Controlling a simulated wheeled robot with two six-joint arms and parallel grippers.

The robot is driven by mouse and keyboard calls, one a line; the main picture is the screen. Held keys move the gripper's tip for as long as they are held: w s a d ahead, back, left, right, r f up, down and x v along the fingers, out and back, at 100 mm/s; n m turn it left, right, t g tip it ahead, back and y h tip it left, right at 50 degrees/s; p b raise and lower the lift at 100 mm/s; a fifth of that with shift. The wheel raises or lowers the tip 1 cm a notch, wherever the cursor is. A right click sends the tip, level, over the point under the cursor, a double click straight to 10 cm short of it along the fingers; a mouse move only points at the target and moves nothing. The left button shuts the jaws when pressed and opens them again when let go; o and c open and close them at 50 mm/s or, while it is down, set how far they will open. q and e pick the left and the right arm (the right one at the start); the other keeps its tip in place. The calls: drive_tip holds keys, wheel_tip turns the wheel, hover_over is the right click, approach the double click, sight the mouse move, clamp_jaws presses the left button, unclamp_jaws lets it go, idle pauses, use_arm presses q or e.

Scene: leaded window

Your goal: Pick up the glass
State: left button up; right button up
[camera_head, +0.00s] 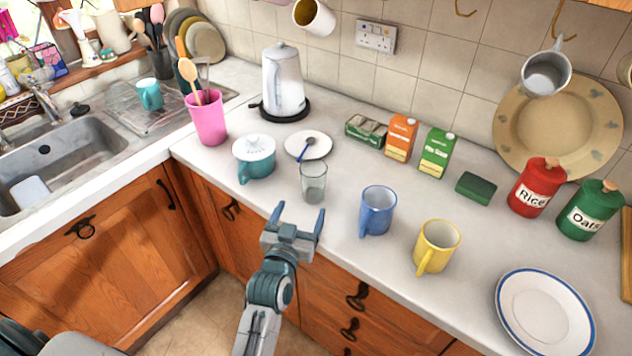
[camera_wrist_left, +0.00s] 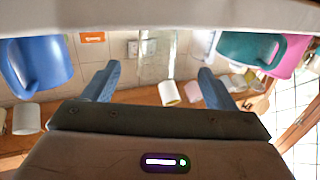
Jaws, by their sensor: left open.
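The clear glass (camera_head: 313,182) stands upright on the pale counter, between the teal lidded pot (camera_head: 255,158) and the blue mug (camera_head: 377,212). My left gripper (camera_head: 298,217) is open and empty at the counter's front edge, just short of the glass, with both fingers pointing toward it. In the left wrist view, which looks upside down, the glass (camera_wrist_left: 157,55) shows faintly between the two spread fingers of the left gripper (camera_wrist_left: 158,72). It appears beyond the fingertips, and I see no contact. My right gripper is not in view.
The blue mug and a yellow mug (camera_head: 437,247) stand right of the glass. A white saucer with a spoon (camera_head: 308,145) lies behind it. A pink utensil pot (camera_head: 207,118), kettle (camera_head: 284,82), cartons and canisters stand farther back. The counter directly before the glass is clear.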

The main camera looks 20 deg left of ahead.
sight(311, 191)
use_arm(q)
drive_tip(key=w+b, duration=0.1)
drive_tip(key=w, duration=0.2)
drive_tip(key=shift+w+f, duration=0.1)
drive_tip(key=shift+w, duration=0.15)
drive_tip(key=w+b, duration=0.2)
drive_tip(key=w, duration=0.1)
drive_tip(key=w+b, duration=0.1)
drive_tip(key=b, duration=0.1)
drive_tip(key=shift+w+f, duration=0.3)
drive_tip(key=shift+f, duration=0.05)
drive_tip(key=shift+w, duration=0.3)
drive_tip(key=shift+r, duration=0.15)
drive_tip(key=c, duration=1.2)
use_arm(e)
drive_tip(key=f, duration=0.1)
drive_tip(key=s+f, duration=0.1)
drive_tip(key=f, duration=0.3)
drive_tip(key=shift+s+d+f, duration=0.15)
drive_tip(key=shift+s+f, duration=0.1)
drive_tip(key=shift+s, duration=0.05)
use_arm(q)
drive_tip(key=shift+r, duration=0.1)
